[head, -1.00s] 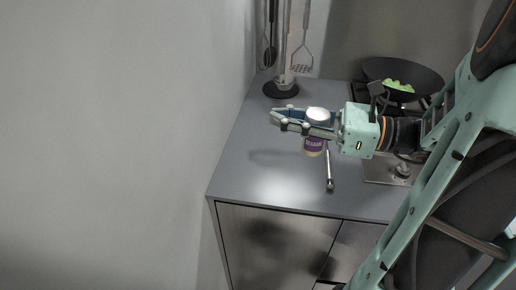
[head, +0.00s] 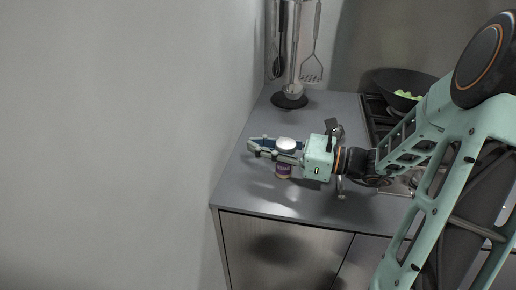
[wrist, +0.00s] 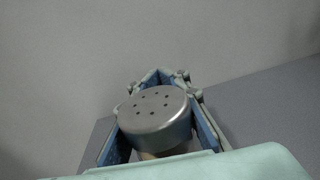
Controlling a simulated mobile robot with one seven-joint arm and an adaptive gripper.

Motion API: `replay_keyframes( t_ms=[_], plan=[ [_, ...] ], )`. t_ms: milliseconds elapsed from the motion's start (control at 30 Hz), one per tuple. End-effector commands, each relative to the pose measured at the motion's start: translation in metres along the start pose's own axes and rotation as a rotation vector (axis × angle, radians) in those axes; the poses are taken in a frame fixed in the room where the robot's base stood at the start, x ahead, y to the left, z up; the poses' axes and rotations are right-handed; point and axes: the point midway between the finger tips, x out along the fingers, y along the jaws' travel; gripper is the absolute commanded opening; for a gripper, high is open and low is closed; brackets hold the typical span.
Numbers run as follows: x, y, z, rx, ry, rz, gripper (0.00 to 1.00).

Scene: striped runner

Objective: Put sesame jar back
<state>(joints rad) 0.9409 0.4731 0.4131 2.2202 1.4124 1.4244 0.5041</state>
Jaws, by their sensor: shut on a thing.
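The sesame jar has a silver lid with several holes and a purple label (head: 283,169). In the wrist view its lid (wrist: 155,120) sits between the two fingers. My gripper (head: 275,147) is shut on the jar and holds it upright over the left part of the grey counter (head: 250,190). The head view looks down from above, so I cannot tell whether the jar's base touches the counter. The lower part of the jar is mostly hidden by the fingers in both views.
A utensil stand with a dark round base (head: 289,101) is at the back left, with hanging utensils (head: 312,60). A black pan (head: 395,88) with green food is on the hob at the back right. The wall (head: 130,140) borders the counter on the left. The counter's front left is clear.

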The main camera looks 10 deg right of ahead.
Motion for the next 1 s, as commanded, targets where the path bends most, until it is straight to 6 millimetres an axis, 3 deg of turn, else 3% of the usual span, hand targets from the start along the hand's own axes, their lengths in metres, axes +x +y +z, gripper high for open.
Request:
replay_keyframes(
  t_ms=[267,300,500,833,1000],
  plan=[
    [0.000,0.000,-0.001,-0.001,0.000,0.001,0.00],
    [0.000,0.000,-0.001,-0.002,0.000,0.001,0.16],
    [0.000,0.000,-0.001,-0.002,0.000,0.001,0.37],
    [-0.001,0.000,0.003,-0.002,0.001,-0.001,0.37],
    [-0.025,-0.001,0.003,-0.001,0.001,-0.004,0.37]
  ],
)
